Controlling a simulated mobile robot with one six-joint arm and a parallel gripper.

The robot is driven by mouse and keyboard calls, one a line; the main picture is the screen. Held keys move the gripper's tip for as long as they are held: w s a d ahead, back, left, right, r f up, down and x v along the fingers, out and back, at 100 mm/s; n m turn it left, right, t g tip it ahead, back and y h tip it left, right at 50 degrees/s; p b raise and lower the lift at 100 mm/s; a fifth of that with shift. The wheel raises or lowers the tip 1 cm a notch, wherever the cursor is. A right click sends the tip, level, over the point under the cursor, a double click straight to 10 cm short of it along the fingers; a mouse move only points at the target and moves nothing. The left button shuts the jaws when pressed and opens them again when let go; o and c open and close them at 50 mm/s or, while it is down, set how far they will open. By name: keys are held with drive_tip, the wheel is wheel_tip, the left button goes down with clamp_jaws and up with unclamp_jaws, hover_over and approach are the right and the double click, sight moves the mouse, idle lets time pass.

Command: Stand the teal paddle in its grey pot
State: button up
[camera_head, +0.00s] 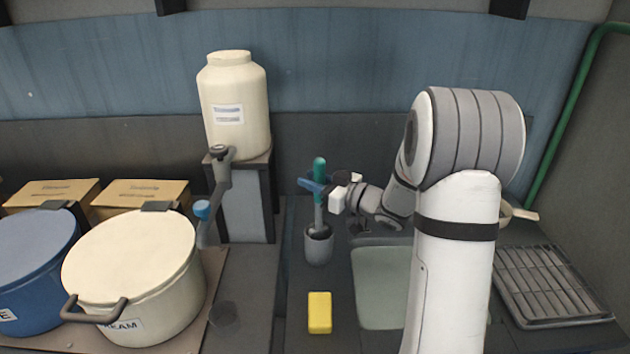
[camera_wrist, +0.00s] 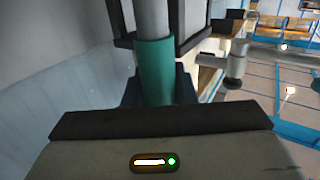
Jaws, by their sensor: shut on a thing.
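The teal paddle (camera_head: 319,167) is upright in the head view, with a teal grip at the top and a grey shaft below. My gripper (camera_head: 319,186) has blue fingers and is shut on the teal grip. In the wrist view the teal grip (camera_wrist: 155,70) sits between the fingers, with the grey shaft running off the top edge. The grey pot (camera_head: 318,249) stands directly below my gripper. The shaft's lower end meets the pot's dark mouth. How deep it reaches is hidden.
A yellow sponge (camera_head: 319,312) lies in front of the pot. A pale green sink basin (camera_head: 380,290) is to the right, partly behind my arm. A wire rack (camera_head: 550,285) is farther right. A cream jug (camera_head: 233,105) on a stand and large lidded pots (camera_head: 135,270) are left.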

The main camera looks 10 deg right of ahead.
drive_tip(key=shift+f, duration=0.2)
drive_tip(key=o, duration=1)
drive_tip(key=shift+r, duration=0.1)
